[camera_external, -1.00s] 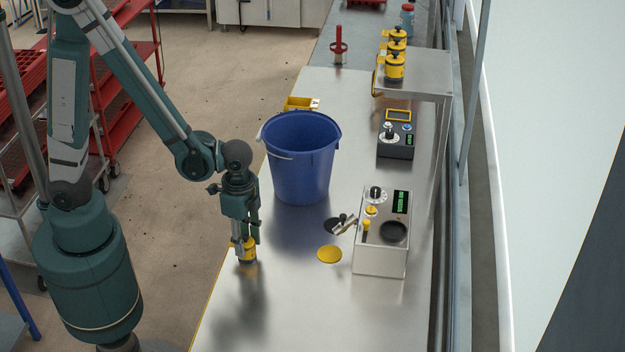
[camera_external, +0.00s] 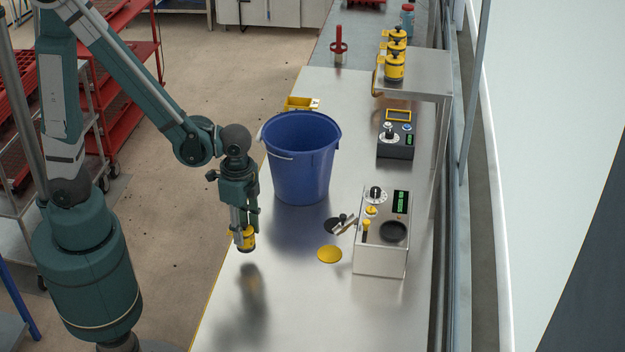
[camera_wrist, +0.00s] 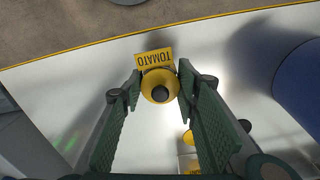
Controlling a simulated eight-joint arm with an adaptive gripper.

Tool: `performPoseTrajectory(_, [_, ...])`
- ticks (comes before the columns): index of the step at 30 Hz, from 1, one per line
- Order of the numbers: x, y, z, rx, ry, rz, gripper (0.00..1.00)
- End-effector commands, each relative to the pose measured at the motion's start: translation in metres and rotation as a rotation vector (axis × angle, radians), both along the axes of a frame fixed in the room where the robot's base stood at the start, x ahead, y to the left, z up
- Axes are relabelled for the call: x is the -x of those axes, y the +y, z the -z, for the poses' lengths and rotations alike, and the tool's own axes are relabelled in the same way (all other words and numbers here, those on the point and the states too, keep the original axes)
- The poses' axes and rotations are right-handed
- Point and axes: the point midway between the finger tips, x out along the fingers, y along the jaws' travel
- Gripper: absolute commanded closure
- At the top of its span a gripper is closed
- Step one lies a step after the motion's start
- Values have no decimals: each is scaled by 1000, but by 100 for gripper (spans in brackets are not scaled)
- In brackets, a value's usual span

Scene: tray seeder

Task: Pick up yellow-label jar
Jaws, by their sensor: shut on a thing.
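The yellow-label jar (camera_external: 246,240) has a yellow body and a dark base. My gripper (camera_external: 243,232) is shut on it and holds it above the steel bench, near the left edge. In the wrist view the jar (camera_wrist: 160,86) shows from above, with a yellow lid, a dark knob and a yellow tag reading TOMATO. It sits between the two green fingers of my gripper (camera_wrist: 158,88). A dark reflection lies on the bench below the jar, with a gap between them.
A blue bucket (camera_external: 300,165) stands behind the gripper. A metal device (camera_external: 382,255) and a yellow disc (camera_external: 329,254) are to the right. Several yellow jars (camera_external: 395,68) stand on a raised shelf (camera_external: 425,72). The bench's front (camera_external: 300,315) is clear.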

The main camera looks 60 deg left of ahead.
Motion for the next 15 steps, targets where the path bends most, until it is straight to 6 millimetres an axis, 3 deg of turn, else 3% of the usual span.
performPoseTrajectory(6, [1,0,-27,0,0,0,82])
performPoseTrajectory(15, [0,0,-50,0,0,0,82])
